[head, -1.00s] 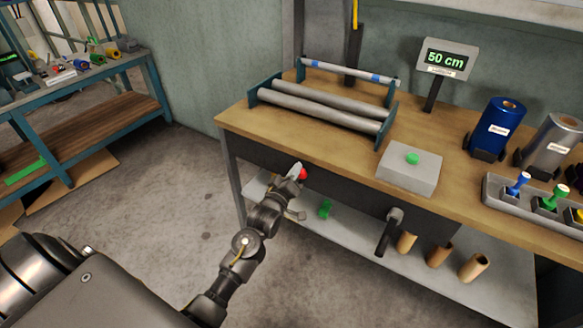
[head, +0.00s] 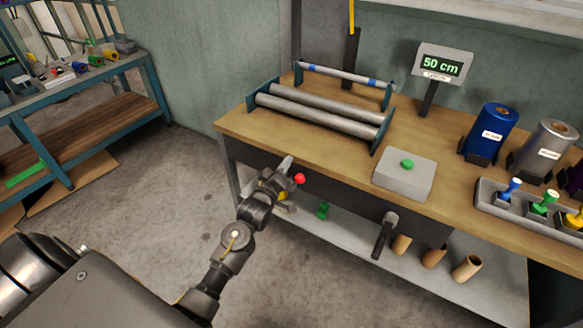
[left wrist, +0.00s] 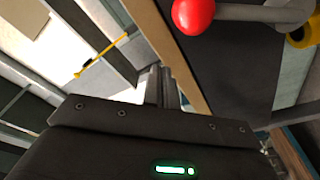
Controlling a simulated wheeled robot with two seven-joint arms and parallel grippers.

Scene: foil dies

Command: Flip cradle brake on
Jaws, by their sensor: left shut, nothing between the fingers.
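The brake lever's red ball knob (head: 299,179) shows at the front of the bench, below the roller cradle (head: 320,110). In the left wrist view the red knob (left wrist: 193,12) sits at the top edge, on a grey rod (left wrist: 250,13) running right. My left gripper (head: 287,163) is shut and empty, just left of the knob in the head view. In the left wrist view its fingertips (left wrist: 163,82) are together, below and left of the knob, apart from it in the picture. The lever's lower part is mostly hidden behind my gripper. My right gripper is not in view.
On the wooden bench (head: 250,122) are a grey box with a green button (head: 407,164), a "50 cm" display (head: 443,65), foil rolls (head: 491,133) and a tray of stamps (head: 485,190). A black handle (head: 383,238) hangs at the front. Cardboard tubes (head: 433,256) stand on the lower shelf.

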